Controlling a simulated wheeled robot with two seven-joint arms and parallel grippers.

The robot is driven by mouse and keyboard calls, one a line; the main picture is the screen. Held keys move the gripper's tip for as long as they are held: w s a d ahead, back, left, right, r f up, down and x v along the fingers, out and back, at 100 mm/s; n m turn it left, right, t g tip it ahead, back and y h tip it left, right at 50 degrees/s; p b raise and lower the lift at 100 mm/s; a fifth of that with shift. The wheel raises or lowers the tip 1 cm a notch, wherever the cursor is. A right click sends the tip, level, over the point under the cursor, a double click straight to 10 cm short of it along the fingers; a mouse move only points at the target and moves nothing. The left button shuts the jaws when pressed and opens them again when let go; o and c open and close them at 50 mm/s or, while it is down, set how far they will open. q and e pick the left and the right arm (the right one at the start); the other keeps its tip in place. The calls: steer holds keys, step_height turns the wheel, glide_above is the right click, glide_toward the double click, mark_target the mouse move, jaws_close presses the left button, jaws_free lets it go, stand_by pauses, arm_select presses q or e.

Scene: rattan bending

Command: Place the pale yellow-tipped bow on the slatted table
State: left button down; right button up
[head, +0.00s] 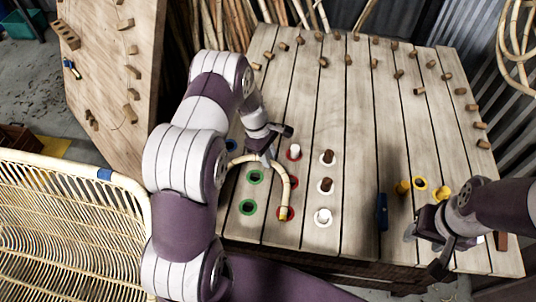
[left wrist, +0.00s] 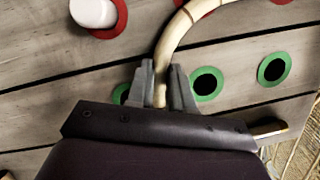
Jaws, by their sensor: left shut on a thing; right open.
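The pale bow (head: 284,180) is a curved rattan piece with a yellow tip at its near end. My left gripper (head: 266,158) is shut on it near its far side. In the left wrist view the bow (left wrist: 183,24) curves up and right from between the fingers (left wrist: 161,88). The slatted table (head: 345,110) lies below. The yellow tip is over or beside a red ring on the table; I cannot tell whether it touches. My right gripper (head: 424,250) is open and empty at the table's near right.
Green rings (head: 247,207) with dark holes lie left of the bow. Yellow pieces (head: 441,193) and a blue item (head: 382,212) are near my right gripper. Several wooden pegs line the far edges. A rattan chair (head: 70,220) stands left.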

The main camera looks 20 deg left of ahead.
arm_select(q)
steer(key=shift+s, duration=0.1)
steer(key=c, duration=1)
jaws_free()
steer(key=s+b+v, duration=0.1)
steer(key=v, duration=1.1)
steer(key=s+d+r+m+y, duration=0.1)
steer(key=s+d+r+m, duration=0.1)
steer(key=s+m, duration=0.3)
steer(key=s+d+r+m+t+y, duration=0.1)
steer(key=s+d+r+m, duration=0.1)
steer(key=s+m, duration=0.4)
steer(key=s+d+r+m+t+y, duration=0.1)
steer(key=s+d+r+m, duration=0.1)
steer(key=s+d+m, duration=0.2)
steer(key=shift+s+r+m, duration=0.2)
steer(key=shift+s+m, duration=0.6)
steer(key=shift+s, duration=0.15)
